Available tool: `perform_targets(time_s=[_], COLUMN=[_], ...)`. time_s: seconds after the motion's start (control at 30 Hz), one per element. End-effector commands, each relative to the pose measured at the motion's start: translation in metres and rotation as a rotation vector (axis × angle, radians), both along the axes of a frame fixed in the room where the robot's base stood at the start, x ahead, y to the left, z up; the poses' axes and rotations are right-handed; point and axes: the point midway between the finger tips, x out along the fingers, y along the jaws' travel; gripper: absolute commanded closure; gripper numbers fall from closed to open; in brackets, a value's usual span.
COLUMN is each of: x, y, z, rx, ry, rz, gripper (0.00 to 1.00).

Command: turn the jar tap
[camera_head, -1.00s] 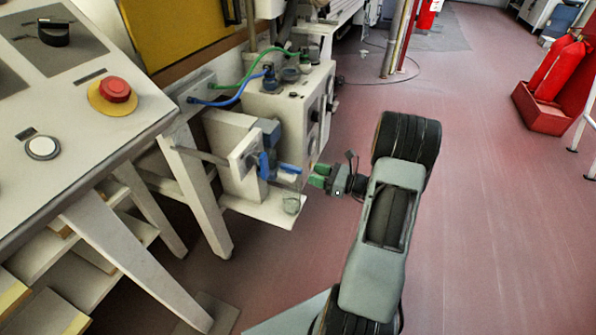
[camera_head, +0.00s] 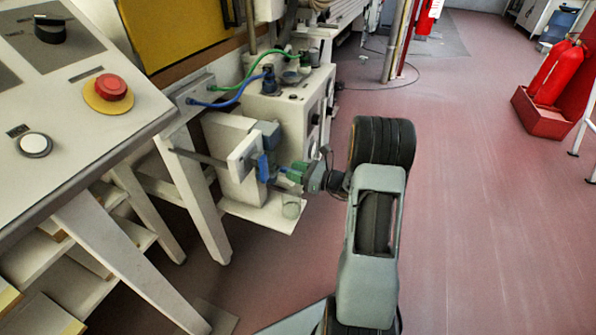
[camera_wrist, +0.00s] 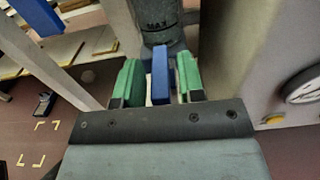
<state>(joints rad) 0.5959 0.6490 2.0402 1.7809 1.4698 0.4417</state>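The blue tap lever (camera_wrist: 160,75) stands upright in the wrist view, below a dark grey jar (camera_wrist: 158,22) marked MAX. My gripper (camera_wrist: 158,82) has green fingers, one on each side of the lever, with a visible gap on both sides. It is open and holds nothing. In the head view my gripper (camera_head: 287,172) reaches in from the right to the blue tap (camera_head: 263,168) on the front of the pale bracket. The fingertips overlap the tap there, so contact cannot be judged from that view.
A pale machine box (camera_head: 288,110) with hoses is behind. A control desk (camera_head: 75,140) with a red button is at left. A gauge (camera_wrist: 303,86) is at right. Open floor lies right.

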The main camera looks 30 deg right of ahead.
Motion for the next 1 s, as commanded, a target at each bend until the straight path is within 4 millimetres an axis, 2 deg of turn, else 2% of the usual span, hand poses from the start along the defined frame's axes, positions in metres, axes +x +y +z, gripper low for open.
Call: perform_targets(time_s=[0.03,0.37,0.5,0.8,1.0], x=[-0.0001,-0.0002,0.0001,0.0021,0.0019], y=[-0.0001,-0.0004,-0.0009,-0.0028,-0.0028], z=[-0.0001,-0.0002,0.0004,0.0008,-0.0002], rx=[0.000,0.000,0.000,0.000,0.000], ry=[0.000,0.000,0.000,-0.001,0.000], rz=[0.000,-0.001,0.007,0.170,0.175], gripper=[0.69,1.00,1.00,1.00,1.00])
